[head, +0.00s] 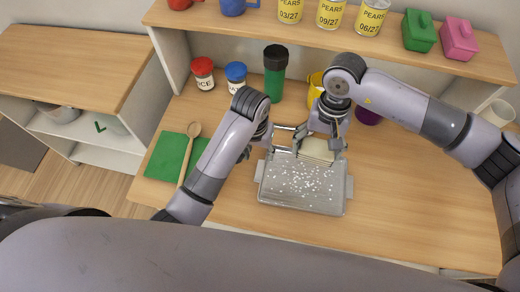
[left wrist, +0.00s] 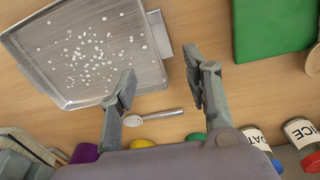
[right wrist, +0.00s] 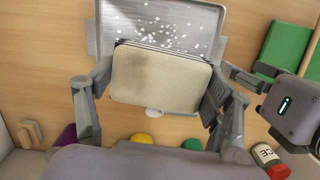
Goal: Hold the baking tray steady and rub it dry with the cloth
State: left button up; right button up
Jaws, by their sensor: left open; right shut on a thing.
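The grey metal baking tray (head: 268,192) lies on the wooden counter, with many white drops across its floor. It also shows in the left wrist view (left wrist: 60,98). My right gripper (head: 318,148) is shut on the pale beige cloth (right wrist: 160,80), a folded pad over the tray's back edge; I cannot tell whether it touches the tray. My left gripper (left wrist: 160,68) is open and empty near the tray's left handle (left wrist: 158,35), apart from it. In the head view my left arm partly hides this gripper.
A metal spoon (left wrist: 153,117) lies behind the tray. A green board (head: 167,158) with a wooden spoon (head: 189,152) lies left. Red-lidded (head: 203,76) and blue-lidded (head: 236,77) jars and a green bottle (head: 274,75) stand behind. The counter right of the tray is clear.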

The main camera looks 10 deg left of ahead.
pick_arm(q)
jog(key=shift+n+y, duration=0.4)
jog(key=f, duration=1)
jog(key=shift+s+d+f, duration=0.2)
jog(key=shift+s+f, duration=0.05)
jog(key=shift+s, duration=0.1)
jog(key=shift+c, duration=0.6)
grip_shut()
pick_arm(e)
jog(key=n, duration=0.1)
send_over(304, 181)
notch_tip(304, 181, down, 10)
jog(key=shift+a+f, duration=0.1)
jog(key=shift+f, duration=2.4)
